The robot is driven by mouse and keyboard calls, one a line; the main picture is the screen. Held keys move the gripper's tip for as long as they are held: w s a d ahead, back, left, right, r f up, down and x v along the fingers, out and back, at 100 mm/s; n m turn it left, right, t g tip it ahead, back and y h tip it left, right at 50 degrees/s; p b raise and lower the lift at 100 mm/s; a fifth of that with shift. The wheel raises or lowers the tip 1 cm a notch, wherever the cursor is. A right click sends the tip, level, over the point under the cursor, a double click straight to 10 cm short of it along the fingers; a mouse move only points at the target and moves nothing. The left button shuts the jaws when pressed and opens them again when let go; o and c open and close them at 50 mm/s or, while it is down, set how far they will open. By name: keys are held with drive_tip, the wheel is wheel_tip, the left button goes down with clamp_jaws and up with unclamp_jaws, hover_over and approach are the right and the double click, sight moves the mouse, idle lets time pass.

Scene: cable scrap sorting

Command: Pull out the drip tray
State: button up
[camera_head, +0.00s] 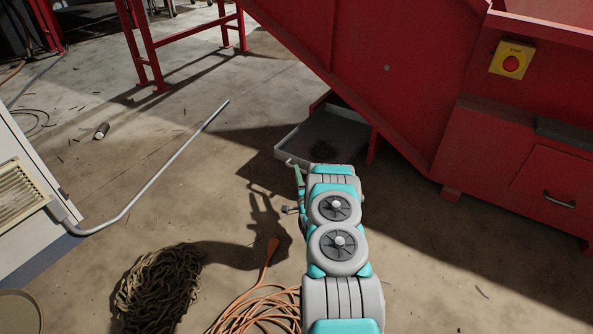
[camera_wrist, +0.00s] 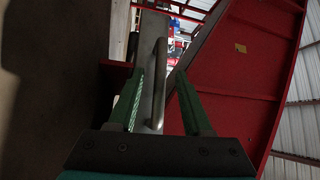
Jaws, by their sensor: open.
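The drip tray (camera_head: 338,128) is a shallow grey metal tray under the red machine, with a dark patch on its floor. In the wrist view its grey front (camera_wrist: 148,28) shows edge-on, with a bar handle (camera_wrist: 158,85) on it. My gripper (camera_wrist: 160,78) is open, with one green finger on each side of the handle. I see gaps between the fingers and the bar; contact is not clear. In the head view my gripper (camera_head: 298,174) is at the tray's near left front, and my arm partly hides the tray's front.
The red machine (camera_head: 400,80) slopes over the tray, with a foot right of it. A yellow stop box (camera_head: 511,60) is on it. A rope heap (camera_head: 158,290), orange cable (camera_head: 262,306) and bent grey pipe (camera_head: 165,170) lie on the floor. Floor left of the tray is mostly clear.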

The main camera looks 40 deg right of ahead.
drive_tip(key=shift+v, duration=2.25)
